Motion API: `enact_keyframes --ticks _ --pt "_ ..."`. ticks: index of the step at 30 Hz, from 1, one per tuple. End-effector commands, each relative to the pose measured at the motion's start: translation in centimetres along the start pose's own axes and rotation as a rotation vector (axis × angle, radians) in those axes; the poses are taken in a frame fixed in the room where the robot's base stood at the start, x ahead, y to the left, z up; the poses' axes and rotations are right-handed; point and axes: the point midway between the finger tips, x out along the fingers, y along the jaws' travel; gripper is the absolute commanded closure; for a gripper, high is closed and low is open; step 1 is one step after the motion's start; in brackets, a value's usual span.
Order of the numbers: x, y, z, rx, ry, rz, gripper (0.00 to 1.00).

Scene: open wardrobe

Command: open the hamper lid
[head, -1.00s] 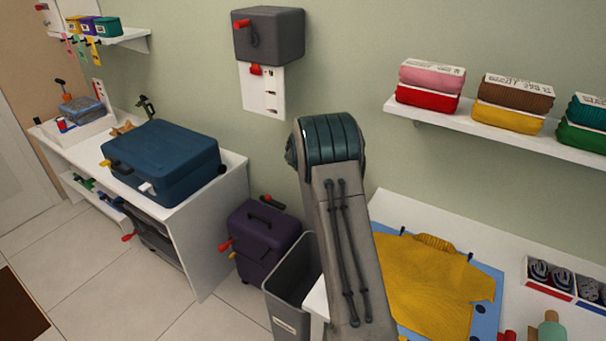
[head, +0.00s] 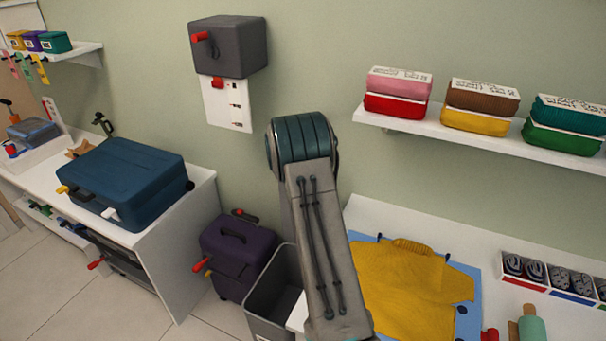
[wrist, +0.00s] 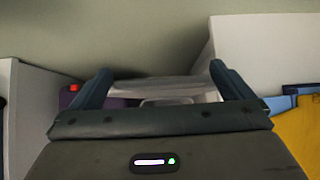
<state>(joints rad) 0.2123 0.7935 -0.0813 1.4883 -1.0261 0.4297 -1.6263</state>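The purple hamper (head: 237,258) stands on the floor between the white bench and the grey bin. Its lid looks closed, with a dark handle on top. A red lever (head: 201,264) and a small orange part stick out at its left side. In the wrist view, a strip of purple (wrist: 122,102) that looks like the hamper shows beyond the left finger, with a red spot near it. In the head view my arm hides the gripper.
An open grey bin (head: 272,308) stands right of the hamper, close to my arm. The white bench (head: 188,235) with a blue suitcase (head: 128,183) is at the left. A table with a yellow sweater (head: 412,285) is at the right. A grey wall box (head: 228,48) hangs above.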

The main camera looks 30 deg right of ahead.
Motion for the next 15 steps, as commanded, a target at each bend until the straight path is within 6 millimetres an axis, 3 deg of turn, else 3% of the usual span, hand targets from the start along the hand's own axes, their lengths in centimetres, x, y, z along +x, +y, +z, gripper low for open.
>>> enact_keyframes --ticks 8,15 --pt "-0.3 -0.1 -0.2 0.0 0.003 -0.002 0.0" --pt "-3.4 0.1 -0.2 -0.001 0.001 0.001 0.0"
